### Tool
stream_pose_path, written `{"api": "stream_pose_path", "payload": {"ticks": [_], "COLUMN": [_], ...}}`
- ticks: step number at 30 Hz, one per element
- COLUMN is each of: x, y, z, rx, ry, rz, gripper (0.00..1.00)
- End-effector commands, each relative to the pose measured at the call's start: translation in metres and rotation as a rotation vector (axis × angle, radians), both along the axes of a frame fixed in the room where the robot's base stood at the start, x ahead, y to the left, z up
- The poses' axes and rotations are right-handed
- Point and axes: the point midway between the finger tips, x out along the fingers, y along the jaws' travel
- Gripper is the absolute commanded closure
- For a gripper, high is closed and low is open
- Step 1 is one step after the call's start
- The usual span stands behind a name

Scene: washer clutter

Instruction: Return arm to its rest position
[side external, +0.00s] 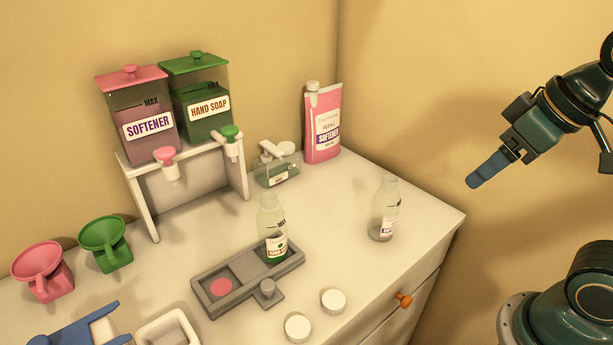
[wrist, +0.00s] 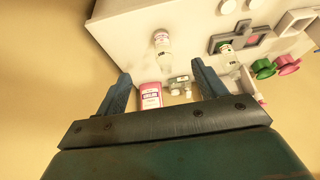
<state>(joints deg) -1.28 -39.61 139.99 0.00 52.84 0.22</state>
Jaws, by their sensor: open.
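My gripper (side external: 488,170) is raised in the air to the right of the white counter in the side view, away from everything on it. In the wrist view my gripper (wrist: 158,88) shows its two blue fingers spread wide, with nothing held between them. The pink softener refill pouch (wrist: 150,97) appears between the fingers only as background, far below. The rest position itself is not marked in either view.
The counter (side external: 330,230) holds a clear bottle (side external: 384,212) near its right edge, a green-filled bottle (side external: 272,230) on a grey tray (side external: 215,310), two white caps (side external: 333,301), and dispensers (side external: 140,115) at the back. Open air surrounds my gripper.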

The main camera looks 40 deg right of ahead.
Motion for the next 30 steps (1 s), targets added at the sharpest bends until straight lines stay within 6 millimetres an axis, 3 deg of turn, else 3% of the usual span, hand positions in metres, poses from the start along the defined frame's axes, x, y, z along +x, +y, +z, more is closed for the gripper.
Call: {"api": "stream_pose_path", "payload": {"ticks": [6,30], "x": [-0.0128,-0.0129], "y": [-0.0043,-0.0043], "z": [-0.01,-0.0101], "rx": [-0.001,-0.001], "ry": [-0.024,-0.024], "rz": [-0.019,-0.019], "gripper": [0.3,0.3]}}
